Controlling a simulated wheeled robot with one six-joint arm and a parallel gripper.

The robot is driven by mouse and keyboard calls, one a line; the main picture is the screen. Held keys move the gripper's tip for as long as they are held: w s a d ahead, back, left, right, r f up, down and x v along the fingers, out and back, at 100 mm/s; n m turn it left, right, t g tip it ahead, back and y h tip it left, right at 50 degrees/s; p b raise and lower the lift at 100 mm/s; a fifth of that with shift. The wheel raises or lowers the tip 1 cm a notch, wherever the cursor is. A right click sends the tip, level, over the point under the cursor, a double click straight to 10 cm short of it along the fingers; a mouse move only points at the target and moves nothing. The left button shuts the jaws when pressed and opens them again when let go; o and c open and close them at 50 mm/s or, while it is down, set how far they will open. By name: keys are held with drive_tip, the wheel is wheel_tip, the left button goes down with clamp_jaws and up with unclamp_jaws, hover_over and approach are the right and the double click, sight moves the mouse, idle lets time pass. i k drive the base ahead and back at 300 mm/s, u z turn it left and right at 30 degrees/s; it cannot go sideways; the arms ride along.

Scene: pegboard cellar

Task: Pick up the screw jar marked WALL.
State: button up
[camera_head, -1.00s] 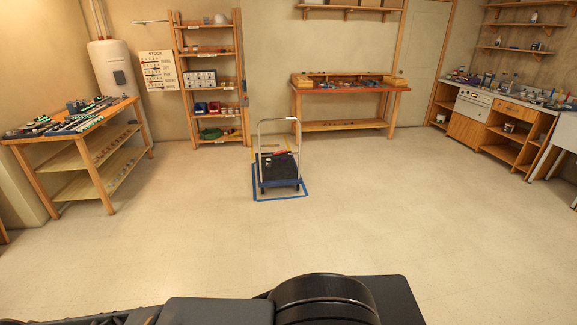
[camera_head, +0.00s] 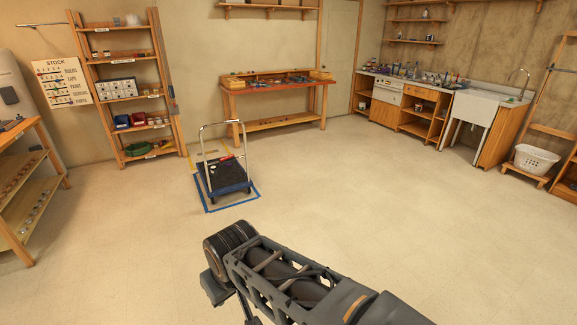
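I cannot make out a screw jar marked WALL; no jar label is readable at this distance. Small jar-like items (camera_head: 37,212) stand in a row on the lower shelf of the wooden bench at the left edge. More small items (camera_head: 17,172) sit on the shelf above it. Small containers (camera_head: 153,121) also stand on the tall wooden shelf rack (camera_head: 167,88), beside red and blue bins. My arm crosses the bottom middle of the picture, over the floor. My gripper is not in view.
A hand trolley (camera_head: 224,178) with a dark deck stands inside blue floor tape ahead. A red-topped workbench (camera_head: 285,85) is against the back wall. A sink counter (camera_head: 412,83) and a white laundry basket (camera_head: 536,159) are at right.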

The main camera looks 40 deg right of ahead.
sight(214, 168)
drive_tip(key=z, duration=0.4)
drive_tip(key=k, duration=0.3)
drive_tip(key=u, duration=0.9)
drive_tip(key=i, duration=2.65)
drive_tip(key=z, duration=0.2)
drive_tip(key=i, duration=2.5)
drive_tip(key=z, duration=0.35)
drive_tip(key=i, duration=2.3)
drive_tip(key=z, duration=0.85)
drive_tip(key=i, duration=1.25)
drive_tip(key=z, duration=2.2)
drive_tip(key=i, duration=1.15)
drive_tip(key=z, duration=0.65)
